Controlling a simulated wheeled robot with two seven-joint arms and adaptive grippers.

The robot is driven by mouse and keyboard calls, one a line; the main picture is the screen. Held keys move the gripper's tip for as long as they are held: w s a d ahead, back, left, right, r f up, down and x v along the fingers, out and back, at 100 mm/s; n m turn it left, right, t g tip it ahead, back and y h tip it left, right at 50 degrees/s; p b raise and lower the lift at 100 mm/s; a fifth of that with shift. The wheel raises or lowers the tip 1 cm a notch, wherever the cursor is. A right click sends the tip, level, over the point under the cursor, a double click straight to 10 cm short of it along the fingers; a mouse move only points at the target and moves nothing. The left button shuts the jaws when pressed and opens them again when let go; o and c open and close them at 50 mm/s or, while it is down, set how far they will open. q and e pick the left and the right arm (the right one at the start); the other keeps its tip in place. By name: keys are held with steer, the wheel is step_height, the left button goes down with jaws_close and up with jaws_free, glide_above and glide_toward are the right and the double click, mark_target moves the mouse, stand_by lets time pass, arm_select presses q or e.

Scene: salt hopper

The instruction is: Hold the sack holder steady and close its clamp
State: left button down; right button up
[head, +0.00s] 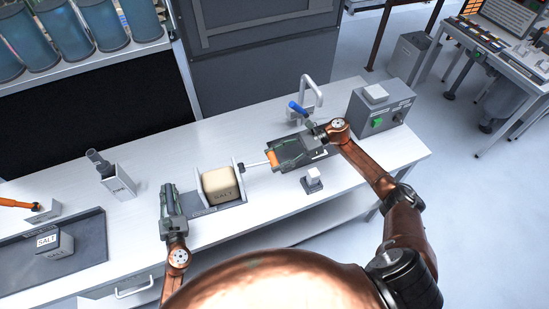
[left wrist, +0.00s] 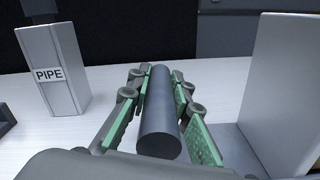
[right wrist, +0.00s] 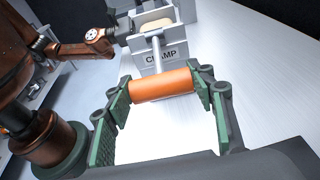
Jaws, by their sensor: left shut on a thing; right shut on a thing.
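The sack holder (head: 237,172) stands on the white bench with a tan SALT sack (head: 220,187) upright between its grey plates. In the left wrist view a grey plate (left wrist: 277,85) of it stands at right. My left gripper (head: 168,190) is shut on a dark round handle (left wrist: 158,115) at the holder's left side. The clamp rod (head: 257,164) runs out from the holder's right side to an orange grip (right wrist: 162,84). My right gripper (head: 273,157) is shut on that grip. The right wrist view shows the CLAMP label (right wrist: 160,55). The plate's contact with the sack is unclear.
A PIPE block (head: 119,186) stands at back left. A tray (head: 85,262) with a SALT block (head: 54,243) is at far left. The bench front near the holder is clear.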

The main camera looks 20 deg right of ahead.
arm_select(q)
steer(key=shift+s+d+f, duration=0.15)
steer(key=shift+s+f, duration=0.05)
steer(key=shift+f, duration=0.5)
arm_select(e)
steer(key=shift+s+f, duration=0.1)
steer(key=shift+f, duration=0.45)
steer(key=o, duration=1.7)
steer(key=shift+r, duration=0.25)
steer(key=v, duration=1.2)
arm_select(q)
steer(key=c, duration=2.2)
jaws_free()
steer(key=o, duration=0.4)
steer(key=shift+w, duration=0.2)
steer(key=shift+c, duration=0.2)
steer(key=shift+o, duration=0.8)
steer(key=shift+r, duration=0.3)
